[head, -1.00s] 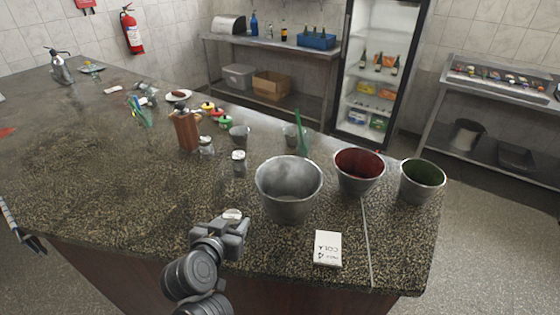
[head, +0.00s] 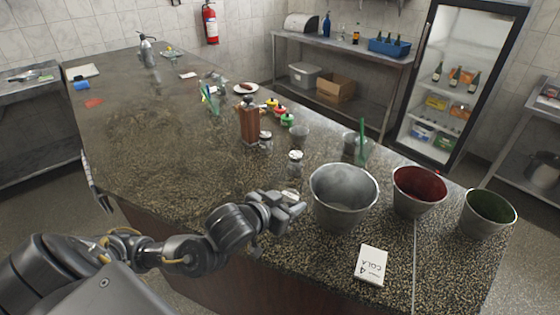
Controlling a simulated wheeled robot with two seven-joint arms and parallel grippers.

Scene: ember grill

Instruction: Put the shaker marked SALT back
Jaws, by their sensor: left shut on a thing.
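My left gripper (head: 283,210) is shut on a small shaker (head: 290,195), whose pale round top shows between the fingers. It is at the counter's front edge, just left of the large steel bucket (head: 342,204). Most of the held shaker is hidden by the fingers, and no marking on it can be read. Two similar shakers with silvery tops stand upright farther back: one (head: 295,163) behind the gripper, the other (head: 265,141) beside the brown pepper mill (head: 250,123). Their markings are too small to read. My right gripper is not in view.
A red-lined bucket (head: 418,196) and a green-lined bucket (head: 488,216) stand to the right. A white COLA card (head: 371,265) lies in front. Small metal cups (head: 299,134) and coloured-topped bottles (head: 287,120) stand behind the shakers. The counter's left half (head: 150,130) is mostly clear.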

